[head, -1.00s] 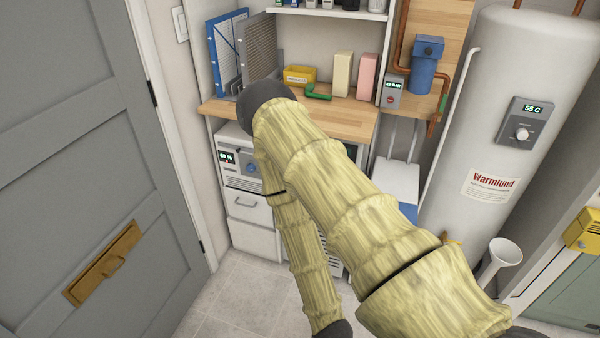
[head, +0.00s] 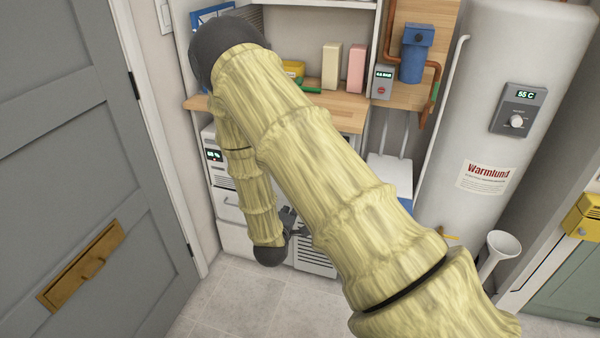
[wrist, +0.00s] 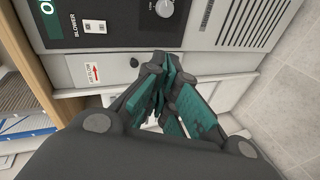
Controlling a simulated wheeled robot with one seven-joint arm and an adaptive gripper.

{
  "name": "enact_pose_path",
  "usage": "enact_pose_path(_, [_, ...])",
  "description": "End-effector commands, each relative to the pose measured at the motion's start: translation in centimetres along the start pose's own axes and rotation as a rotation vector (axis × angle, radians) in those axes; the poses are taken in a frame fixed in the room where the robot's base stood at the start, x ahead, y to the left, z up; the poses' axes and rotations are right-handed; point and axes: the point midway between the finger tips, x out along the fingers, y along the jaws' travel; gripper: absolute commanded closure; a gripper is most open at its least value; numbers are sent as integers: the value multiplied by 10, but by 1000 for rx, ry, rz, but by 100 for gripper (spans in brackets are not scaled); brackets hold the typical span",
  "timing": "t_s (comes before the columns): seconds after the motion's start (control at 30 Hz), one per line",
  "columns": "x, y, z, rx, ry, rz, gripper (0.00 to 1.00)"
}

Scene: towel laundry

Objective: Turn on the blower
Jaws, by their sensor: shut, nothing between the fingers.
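I cannot tell the switch's position. My gripper (wrist: 163,85) is shut and empty, its teal-padded fingers close to the panel's lower edge in the picture, right of and below the switch. In the head view my gripper (head: 290,222) shows partly, in front of a vented grey unit (head: 315,259) under the worktop; my arm hides much there.
A wooden worktop (head: 345,116) lies above the unit. A white cabinet with a display (head: 214,155) stands left of it. A grey door (head: 75,180) is at left, a white tank (head: 480,110) at right. The tiled floor (head: 225,300) has free room.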

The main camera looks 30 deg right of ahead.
Motion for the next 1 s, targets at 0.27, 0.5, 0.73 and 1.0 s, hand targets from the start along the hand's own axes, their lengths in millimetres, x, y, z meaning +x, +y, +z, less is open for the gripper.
enact_pose_path(0.27, [22,72,-28,-141,-73,226,100])
enact_pose_path(0.5, [22,81,-30,-161,-89,250,100])
enact_pose_path(0.73, [24,81,-30,-160,-88,248,100])
enact_pose_path(1.0, [49,87,-28,-159,-89,248,100])
